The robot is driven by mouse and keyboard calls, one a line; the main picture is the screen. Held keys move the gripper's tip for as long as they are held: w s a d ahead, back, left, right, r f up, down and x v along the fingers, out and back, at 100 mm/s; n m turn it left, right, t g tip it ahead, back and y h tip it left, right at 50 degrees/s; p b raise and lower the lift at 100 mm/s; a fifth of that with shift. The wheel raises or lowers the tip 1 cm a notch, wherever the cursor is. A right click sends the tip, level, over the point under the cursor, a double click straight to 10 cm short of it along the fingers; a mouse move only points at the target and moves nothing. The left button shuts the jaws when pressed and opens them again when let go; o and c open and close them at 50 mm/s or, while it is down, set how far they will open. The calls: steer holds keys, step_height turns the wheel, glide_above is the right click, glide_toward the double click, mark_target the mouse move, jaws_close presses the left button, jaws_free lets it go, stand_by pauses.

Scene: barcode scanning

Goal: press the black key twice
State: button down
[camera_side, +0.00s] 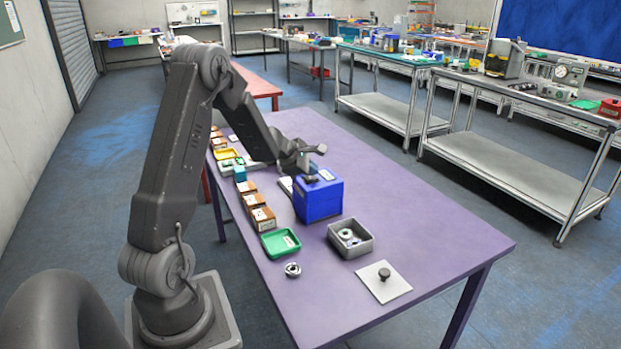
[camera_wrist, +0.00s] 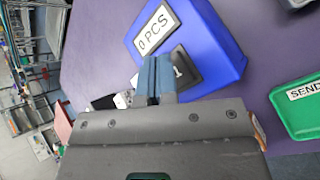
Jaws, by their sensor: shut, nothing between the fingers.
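A blue box (camera_side: 322,203) stands on the purple table. In the wrist view, the blue box (camera_wrist: 215,45) carries a white display reading "0 PCS" (camera_wrist: 157,28). Beside the display is the black key (camera_wrist: 184,68), marked "1" and partly hidden by my fingers. In the side view, a dark patch on the box top under my gripper seems to be this key. My gripper (camera_wrist: 153,62) is shut and empty, its blue-grey fingertips over the box top beside the key. It also shows in the side view (camera_side: 314,169). I cannot tell whether the tips touch.
A green tray (camera_side: 281,253) marked "SEND" in the wrist view (camera_wrist: 303,90) lies near the box. A grey bin (camera_side: 353,252) holds metal rings. A loose ring (camera_side: 292,269) and a white plate with a dark knob (camera_side: 401,284) lie nearby. Several brown boxes (camera_side: 262,219) line the left edge.

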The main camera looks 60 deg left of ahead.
mark_target(311, 178)
steer(key=shift+f, duration=0.45)
stand_by(0.4)
steer(key=shift+r, duration=0.9)
steer(key=shift+r, duration=2.55)
stand_by(0.5)
step_height(311, 178, up, 4)
steer(key=shift+f, duration=0.1)
steer(key=shift+f, duration=0.1)
